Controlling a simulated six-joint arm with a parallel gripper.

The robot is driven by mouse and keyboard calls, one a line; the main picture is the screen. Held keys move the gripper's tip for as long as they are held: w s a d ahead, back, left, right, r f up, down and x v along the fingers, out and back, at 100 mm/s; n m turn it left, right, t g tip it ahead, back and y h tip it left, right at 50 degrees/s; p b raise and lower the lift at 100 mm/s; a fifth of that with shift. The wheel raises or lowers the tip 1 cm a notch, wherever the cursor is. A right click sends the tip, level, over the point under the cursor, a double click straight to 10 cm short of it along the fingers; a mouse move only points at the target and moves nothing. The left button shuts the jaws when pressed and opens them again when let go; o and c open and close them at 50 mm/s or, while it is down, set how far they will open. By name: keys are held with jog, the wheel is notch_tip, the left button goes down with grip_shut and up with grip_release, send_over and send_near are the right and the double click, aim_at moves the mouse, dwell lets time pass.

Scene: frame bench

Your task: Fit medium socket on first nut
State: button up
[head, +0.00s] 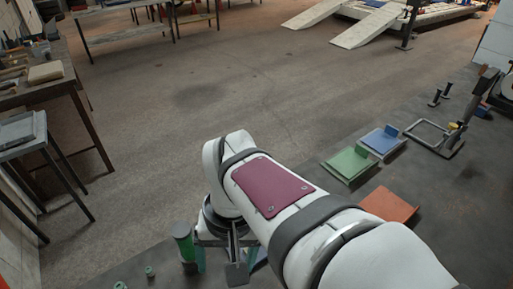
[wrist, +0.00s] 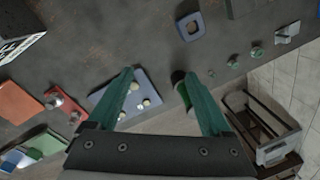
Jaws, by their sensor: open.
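My gripper (wrist: 158,73) is open, its two teal fingers spread with nothing held between them. In the wrist view, a blue-grey plate (wrist: 141,77) with several pale round nut-like pieces (wrist: 146,103) lies below, partly behind the left finger. A dark-topped green cylinder (wrist: 181,88) stands by the right finger; it also shows upright beside the gripper in the head view (head: 183,243). Small green socket-like pieces (wrist: 255,52) and (wrist: 233,63) lie to the right. I cannot tell which is the medium socket or which nut is first. In the head view my arm hides much of the bench.
A blue square piece with a hole (wrist: 190,27) lies at the top of the wrist view. A red piece with knobs (wrist: 60,103) lies at left. Green (head: 349,163), blue (head: 382,141) and orange-red (head: 390,205) trays stand right of my arm. A metal stand (head: 440,140) is beyond them.

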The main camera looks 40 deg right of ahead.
jog(key=w+d+f+m+h, duration=0.1)
jog(key=w+d, duration=0.4)
jog(key=d, duration=0.5)
jog(key=w+d+f+m, duration=0.1)
jog(key=w+d, duration=0.3)
jog(key=d, duration=0.5)
jog(key=s+d+f+h, duration=0.1)
jog(key=d+f, duration=0.1)
jog(key=d, duration=0.6)
jog(key=d+f+h, duration=0.1)
jog(key=d+f, duration=0.2)
jog(key=d, duration=0.5)
jog(key=shift+m+t, duration=0.3)
jog(key=f, duration=0.5)
jog(key=w+d+f, duration=0.1)
jog(key=f, duration=0.4)
jog(key=w+d+f, duration=0.1)
jog(key=f, duration=0.4)
jog(key=shift+f, duration=0.15)
grip_shut()
